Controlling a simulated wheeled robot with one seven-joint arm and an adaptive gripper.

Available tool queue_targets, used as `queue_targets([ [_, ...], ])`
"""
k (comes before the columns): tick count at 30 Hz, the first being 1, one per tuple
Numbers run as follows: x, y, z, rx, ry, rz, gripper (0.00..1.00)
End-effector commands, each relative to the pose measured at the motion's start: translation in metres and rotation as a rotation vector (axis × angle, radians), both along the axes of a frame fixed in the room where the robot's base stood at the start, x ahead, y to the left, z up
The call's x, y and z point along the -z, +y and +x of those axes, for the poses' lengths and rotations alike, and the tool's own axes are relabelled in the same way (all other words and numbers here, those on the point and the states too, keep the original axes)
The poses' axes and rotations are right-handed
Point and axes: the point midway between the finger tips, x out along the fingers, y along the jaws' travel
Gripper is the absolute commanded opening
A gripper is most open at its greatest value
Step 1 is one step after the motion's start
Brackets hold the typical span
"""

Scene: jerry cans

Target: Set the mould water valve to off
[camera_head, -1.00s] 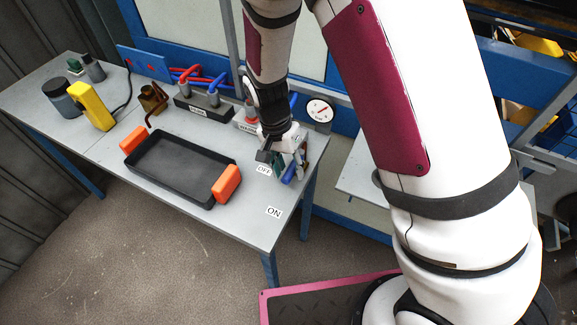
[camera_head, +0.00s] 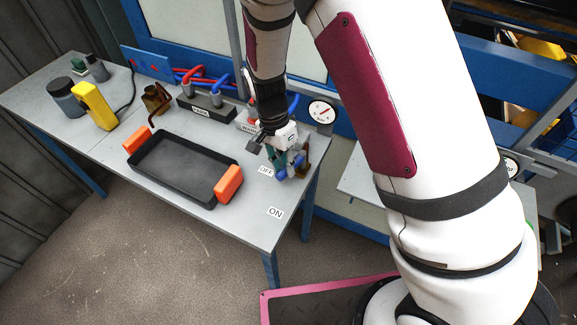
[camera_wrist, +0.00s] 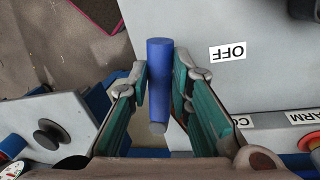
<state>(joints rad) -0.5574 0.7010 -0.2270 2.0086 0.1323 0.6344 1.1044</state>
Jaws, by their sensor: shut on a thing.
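The mould water valve's blue lever handle (camera_wrist: 160,80) stands between the fingers of my gripper (camera_wrist: 161,88) in the wrist view. The green-sided fingers are closed on it from both sides. In the head view my gripper (camera_head: 284,160) is at the right end of the bench, and a small part of the blue handle (camera_head: 282,174) shows below it. The white OFF label (camera_head: 266,170) lies just left of the handle; it also shows in the wrist view (camera_wrist: 228,53). The ON label (camera_head: 275,212) lies nearer the bench's front edge. The valve body is mostly hidden by my gripper.
A black tray with orange handles (camera_head: 185,168) sits left of the valve. A round gauge (camera_head: 321,112) and a block with red and blue hoses (camera_head: 207,106) stand behind. A yellow device (camera_head: 94,106) is farther left. The bench front near ON is clear.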

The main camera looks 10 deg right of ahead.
Motion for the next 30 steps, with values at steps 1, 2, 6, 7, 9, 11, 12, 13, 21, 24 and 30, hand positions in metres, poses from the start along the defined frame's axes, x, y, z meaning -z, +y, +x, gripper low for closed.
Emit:
queue_targets([
  [1,0.000,0.002,0.003,0.045,0.000,0.000,0.00],
  [2,0.000,0.003,0.004,0.073,-0.001,0.000,0.00],
  [6,0.000,0.007,0.012,0.206,-0.001,0.001,0.00],
  [7,0.000,0.008,0.014,0.236,-0.001,0.001,0.00],
  [9,0.000,0.010,0.018,0.303,0.000,0.000,0.00],
  [11,0.000,0.011,0.022,0.360,-0.001,0.001,0.00],
  [12,0.000,0.012,0.024,0.398,0.000,0.000,0.00],
  [13,0.000,0.012,0.025,0.426,0.001,0.001,0.00],
  [21,0.000,0.014,0.043,0.683,0.000,0.001,0.00],
  [24,0.000,0.013,0.049,0.778,0.000,0.000,0.00],
  [30,0.000,0.011,0.061,0.963,-0.001,0.001,0.00],
])
